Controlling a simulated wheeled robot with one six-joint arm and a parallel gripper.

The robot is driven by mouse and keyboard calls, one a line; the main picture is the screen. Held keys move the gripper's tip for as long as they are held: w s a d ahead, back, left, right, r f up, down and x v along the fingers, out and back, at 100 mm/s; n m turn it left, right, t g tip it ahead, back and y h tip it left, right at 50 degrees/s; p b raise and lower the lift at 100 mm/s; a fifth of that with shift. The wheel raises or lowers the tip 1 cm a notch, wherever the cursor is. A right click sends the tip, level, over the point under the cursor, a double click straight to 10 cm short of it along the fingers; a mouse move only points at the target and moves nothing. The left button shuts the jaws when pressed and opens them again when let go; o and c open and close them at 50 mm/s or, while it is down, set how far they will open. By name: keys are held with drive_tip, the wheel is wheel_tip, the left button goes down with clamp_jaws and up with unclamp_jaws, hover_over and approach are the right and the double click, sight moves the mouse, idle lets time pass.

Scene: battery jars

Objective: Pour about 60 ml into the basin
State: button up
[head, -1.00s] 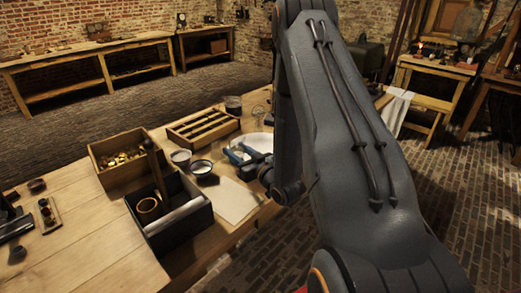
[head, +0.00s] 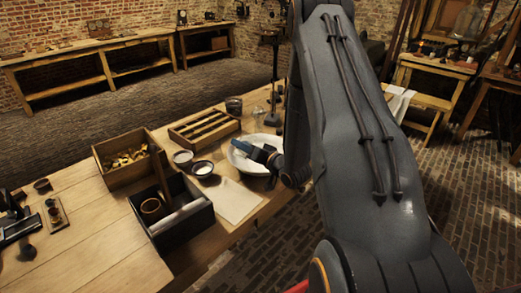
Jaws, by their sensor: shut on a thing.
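The white basin (head: 236,163) stands on the workbench, partly hidden by my gripper. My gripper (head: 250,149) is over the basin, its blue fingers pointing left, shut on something. What it holds is too small and hidden to make out. Two small pale-rimmed cups, one at the back (head: 182,157) and one nearer (head: 203,168), stand just left of the basin. A dark glass jar (head: 233,105) stands behind it. The liquid level in the basin cannot be told.
A slotted wooden rack (head: 204,127) lies behind the cups. A wooden box (head: 122,171) of brass pieces and a black box (head: 178,222) stand to the left. A paper sheet (head: 231,201) lies in front. A dark stand (head: 273,80) rises behind the basin.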

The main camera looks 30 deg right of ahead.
drive_tip(key=shift+r+m+p, duration=0.3)
drive_tip(key=shift+r+m, duration=0.05)
drive_tip(key=shift+m, duration=0.25)
drive_tip(key=shift+f+m, duration=0.3)
drive_tip(key=shift+m, duration=0.1)
drive_tip(key=shift+f+m+g+y, duration=0.1)
drive_tip(key=shift+m+g+y, duration=0.2)
drive_tip(key=shift+f+m+g+y, duration=0.15)
drive_tip(key=shift+f+m, duration=0.15)
drive_tip(key=shift+m, duration=0.4)
drive_tip(key=shift+f+m+g+y, duration=0.15)
drive_tip(key=shift+f+m, duration=0.1)
drive_tip(key=shift+m, duration=0.45)
drive_tip(key=shift+w+d+r+m+p, duration=0.2)
drive_tip(key=shift+d+r+m+p, duration=0.05)
drive_tip(key=shift+d+m, duration=0.15)
drive_tip(key=shift+w+d+r+m+p, duration=0.2)
drive_tip(key=shift+d+m+p, duration=0.1)
drive_tip(key=shift+d, duration=0.1)
idle(0.8)
drive_tip(key=shift+s, duration=0.1)
